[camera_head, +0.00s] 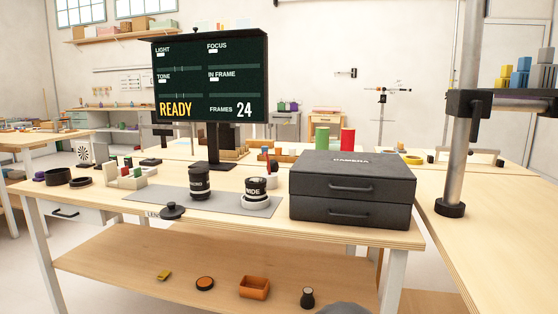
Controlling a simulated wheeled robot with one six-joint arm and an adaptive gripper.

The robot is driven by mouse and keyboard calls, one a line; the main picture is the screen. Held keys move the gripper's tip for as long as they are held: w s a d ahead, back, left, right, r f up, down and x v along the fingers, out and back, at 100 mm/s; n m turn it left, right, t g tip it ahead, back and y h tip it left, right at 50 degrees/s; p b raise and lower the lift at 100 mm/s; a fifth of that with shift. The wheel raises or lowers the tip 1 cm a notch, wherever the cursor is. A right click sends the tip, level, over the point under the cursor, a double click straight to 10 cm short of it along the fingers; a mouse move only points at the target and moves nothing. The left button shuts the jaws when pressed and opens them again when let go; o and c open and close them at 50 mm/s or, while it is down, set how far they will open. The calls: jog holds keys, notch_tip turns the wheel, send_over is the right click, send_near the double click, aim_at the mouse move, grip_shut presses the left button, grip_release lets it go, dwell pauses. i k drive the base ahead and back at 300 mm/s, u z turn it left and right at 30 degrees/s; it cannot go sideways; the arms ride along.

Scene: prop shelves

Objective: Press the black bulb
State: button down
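A small black rounded object with a pale top (307,298) stands on the lower wooden shelf, towards its front right. It may be the black bulb, but it is too small to be sure. A black disc with a knob (172,211) lies at the front edge of the grey mat on the tabletop. My gripper is not in view, so I cannot see whether it is open or shut. A grey rounded shape at the bottom edge is cut off, and I cannot tell what it is.
Two lenses, one black (200,184) and one marked WIDE (256,193), stand on the grey mat (140,194). A black two-drawer case (352,190) fills the table's right end. A screen (211,78) reads READY, FRAMES 24. A metal post (463,150) rises at right.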

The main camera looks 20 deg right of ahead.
aim_at(274, 166)
jog(key=u, duration=0.9)
jog(key=i, duration=0.65)
jog(key=z, duration=1.55)
